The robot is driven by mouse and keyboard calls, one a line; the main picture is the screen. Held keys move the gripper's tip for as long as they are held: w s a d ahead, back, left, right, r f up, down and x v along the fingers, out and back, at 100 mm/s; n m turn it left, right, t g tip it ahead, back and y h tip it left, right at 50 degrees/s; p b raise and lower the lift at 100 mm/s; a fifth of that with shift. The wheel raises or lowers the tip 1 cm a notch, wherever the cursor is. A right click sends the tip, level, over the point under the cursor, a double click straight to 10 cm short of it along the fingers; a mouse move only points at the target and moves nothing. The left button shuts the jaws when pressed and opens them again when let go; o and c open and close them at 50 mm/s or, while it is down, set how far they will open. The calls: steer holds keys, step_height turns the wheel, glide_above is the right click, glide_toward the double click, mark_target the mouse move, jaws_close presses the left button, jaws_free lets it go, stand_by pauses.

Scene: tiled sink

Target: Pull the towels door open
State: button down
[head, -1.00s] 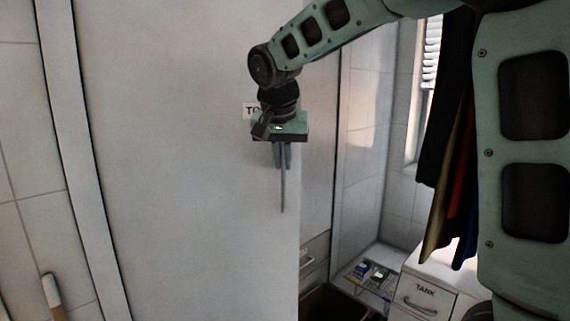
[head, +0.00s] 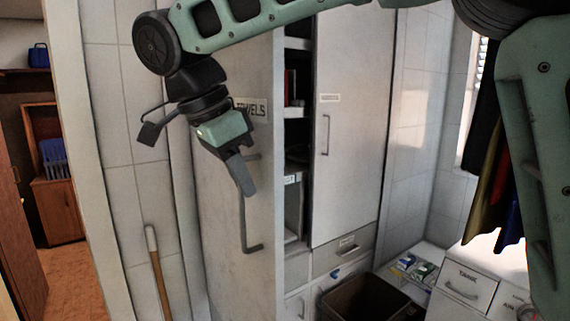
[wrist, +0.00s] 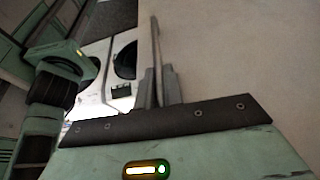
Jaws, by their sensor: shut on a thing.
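The towels door (head: 225,225) is a tall pale panel with a TOWELS label (head: 252,107). It stands open, swung out to the left, with shelves showing beside its right edge. Its long grey bar handle (head: 243,225) runs upright on the door's face. My gripper (head: 243,178) is shut on the handle's upper part in the head view. In the wrist view the handle (wrist: 154,35) rises from between the fingers of my gripper (wrist: 160,88), beside the pale door face (wrist: 240,60). The fingers partly hide the handle.
A second tall closed cupboard door (head: 345,130) stands right of the open shelves (head: 296,115). A dark open bin (head: 370,300) stands low in front. A wooden-handled stick (head: 157,265) leans at the left wall. A TANK drawer (head: 465,285) is at lower right.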

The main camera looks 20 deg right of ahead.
steer(key=shift+a+p, duration=0.3)
steer(key=shift+a, duration=2.15)
steer(key=c, duration=1.5)
jaws_free()
steer(key=shift+r, duration=0.1)
steer(key=shift+p+v, duration=2.75)
steer(key=shift+v, duration=5.9)
steer(key=shift+d, duration=0.1)
